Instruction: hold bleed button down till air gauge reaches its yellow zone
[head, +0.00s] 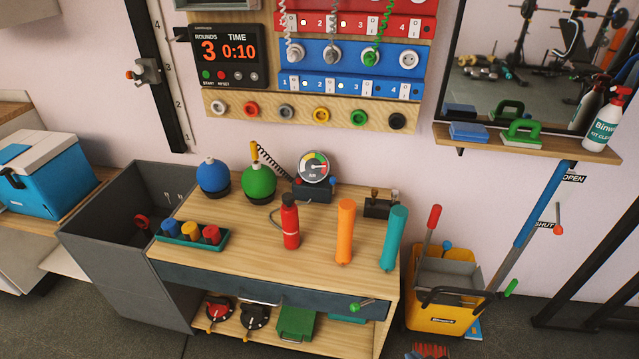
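The air gauge (314,167) is a round dial with coloured zones, standing at the back of the wooden workbench. Its needle seems to point to the right, but it is too small to tell which zone it is in. The gauge sits on a dark blue box (312,193). A small red spot and a small blue spot show on either side of the dial; I cannot tell which, if either, is the bleed button. Neither of my grippers is in view.
Green (259,181) and blue (213,176) balls stand left of the gauge. A red bottle (290,224), an orange cylinder (345,228) and a teal cylinder (393,240) stand in front and right. A coiled black hose (276,161) runs beside the gauge.

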